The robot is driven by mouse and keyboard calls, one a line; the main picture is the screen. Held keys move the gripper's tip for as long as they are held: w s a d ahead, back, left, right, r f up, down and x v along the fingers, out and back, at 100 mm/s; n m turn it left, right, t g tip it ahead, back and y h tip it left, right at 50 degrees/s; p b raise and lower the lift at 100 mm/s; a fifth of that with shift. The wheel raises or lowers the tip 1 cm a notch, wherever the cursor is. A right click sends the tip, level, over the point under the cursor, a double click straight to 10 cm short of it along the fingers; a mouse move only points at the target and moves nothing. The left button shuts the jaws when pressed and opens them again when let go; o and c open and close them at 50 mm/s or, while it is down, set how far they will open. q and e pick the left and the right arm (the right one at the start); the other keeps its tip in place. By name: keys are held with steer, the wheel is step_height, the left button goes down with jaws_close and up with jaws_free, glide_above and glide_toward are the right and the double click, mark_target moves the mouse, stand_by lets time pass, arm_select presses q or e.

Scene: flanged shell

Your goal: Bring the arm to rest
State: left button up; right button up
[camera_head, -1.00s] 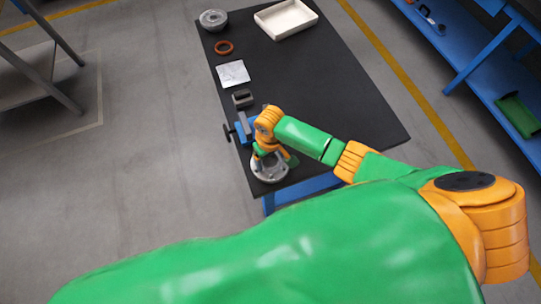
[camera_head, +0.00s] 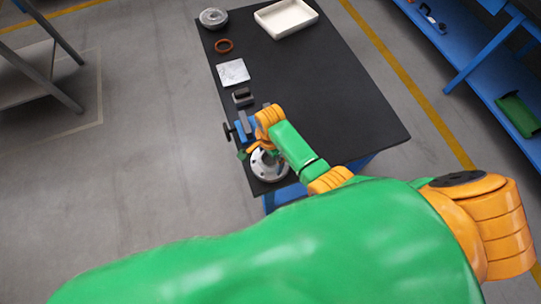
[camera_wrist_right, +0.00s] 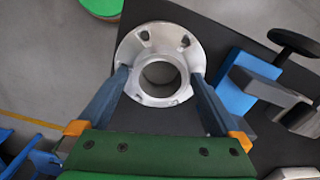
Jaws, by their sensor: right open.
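My right gripper (camera_head: 256,150) is open and empty by the near left corner of the black table. In the right wrist view, its two fingers (camera_wrist_right: 159,78) stand wide apart, with the grey flanged shell (camera_wrist_right: 133,50) seen between their tips. I cannot tell whether the tips touch the shell. In the head view, the shell (camera_head: 269,171) sits at the table's near left corner, partly hidden by my right wrist. My left gripper is out of view.
A blue vise (camera_head: 241,130) stands close to the shell at the table's left edge; it also shows in the right wrist view (camera_wrist_right: 236,92). The table's right half (camera_head: 350,95) is clear.

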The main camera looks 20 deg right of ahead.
steer(key=shift+r, duration=0.1)
steer(key=shift+n, duration=0.3)
steer(key=r, duration=0.6)
steer(key=shift+s+d+r, duration=0.15)
steer(key=shift+s+r, duration=0.1)
steer(key=s+d+r+n+t, duration=0.1)
steer(key=s+d+n+t, duration=0.15)
steer(key=s+n, duration=0.45)
steer(key=s+d+r+n+t, duration=0.1)
steer(key=s+d+n, duration=0.35)
steer(key=n, duration=0.45)
step_height(320, 180, down, 19)
steer(key=s+g+b, duration=0.1)
steer(key=s+b, duration=0.1)
steer(key=b, duration=0.2)
steer(key=s+d+f+g+b, duration=0.1)
steer(key=s+f+b, duration=0.1)
steer(key=s+f, duration=1)
step_height(320, 180, down, 2)
steer(key=shift+s+d+n, duration=0.3)
